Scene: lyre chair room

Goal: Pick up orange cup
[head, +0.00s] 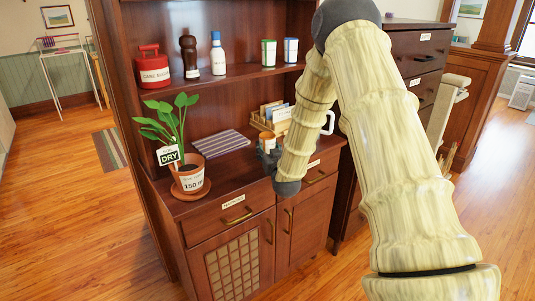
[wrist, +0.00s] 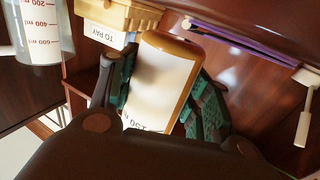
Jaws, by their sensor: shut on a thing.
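The orange cup (wrist: 167,72) fills the middle of the wrist view, with an orange rim and a large pale label on its side. My gripper (wrist: 160,98) is shut on it, with a green-padded finger on each side. In the head view, a little of the orange cup (head: 267,137) shows at the cabinet's counter, near the wooden letter holder. My gripper (head: 268,155) is there too, mostly hidden behind my arm. I cannot tell whether the cup's base touches the counter.
A wooden letter holder (wrist: 118,15) labelled "TO PAY" is close beside the cup. A measuring jug (wrist: 36,30) stands near it. A striped mat (head: 220,143) and a potted plant (head: 190,175) are left on the counter. A shelf (head: 225,75) with containers overhangs.

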